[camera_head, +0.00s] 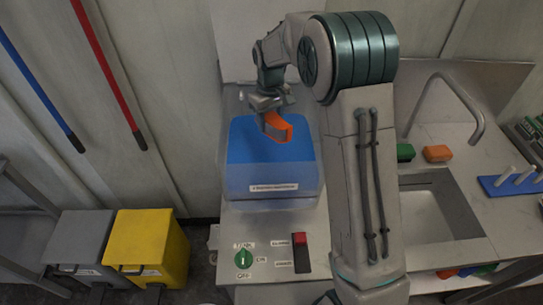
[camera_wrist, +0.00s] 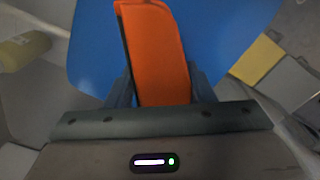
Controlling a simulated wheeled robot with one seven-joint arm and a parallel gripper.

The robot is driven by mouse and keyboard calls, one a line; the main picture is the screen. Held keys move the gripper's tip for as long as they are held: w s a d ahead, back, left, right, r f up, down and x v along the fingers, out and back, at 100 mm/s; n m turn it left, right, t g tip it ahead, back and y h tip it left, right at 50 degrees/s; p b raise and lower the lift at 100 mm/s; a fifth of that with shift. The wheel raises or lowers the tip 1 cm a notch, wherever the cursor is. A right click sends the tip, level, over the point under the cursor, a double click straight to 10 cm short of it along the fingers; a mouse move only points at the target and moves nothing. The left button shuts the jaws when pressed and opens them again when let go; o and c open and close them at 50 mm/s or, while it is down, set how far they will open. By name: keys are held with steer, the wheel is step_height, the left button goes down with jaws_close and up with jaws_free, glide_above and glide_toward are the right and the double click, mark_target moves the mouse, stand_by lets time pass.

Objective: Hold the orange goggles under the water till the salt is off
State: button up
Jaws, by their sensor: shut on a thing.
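My gripper (camera_head: 268,108) is shut on the orange goggles (camera_head: 279,128), and they show large between the fingers in the wrist view (camera_wrist: 158,50). The goggles are over the blue surface of a clear-walled tank (camera_head: 285,190) with a label on its front. I cannot tell whether they touch the blue surface or hang just above it. No salt can be made out on the part I see. The tank's far right part is hidden behind my arm.
In front of the tank are a green knob (camera_head: 243,258) and a red switch (camera_head: 300,240). Right of my arm are a sink (camera_head: 435,215), a tap (camera_head: 470,100) without visible flow, and green (camera_head: 405,152) and orange (camera_head: 437,153) blocks. Grey (camera_head: 78,240) and yellow (camera_head: 150,235) bins stand left.

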mark_target(271, 115)
steer(key=shift+r, duration=4.75)
steer(key=shift+d, duration=0.1)
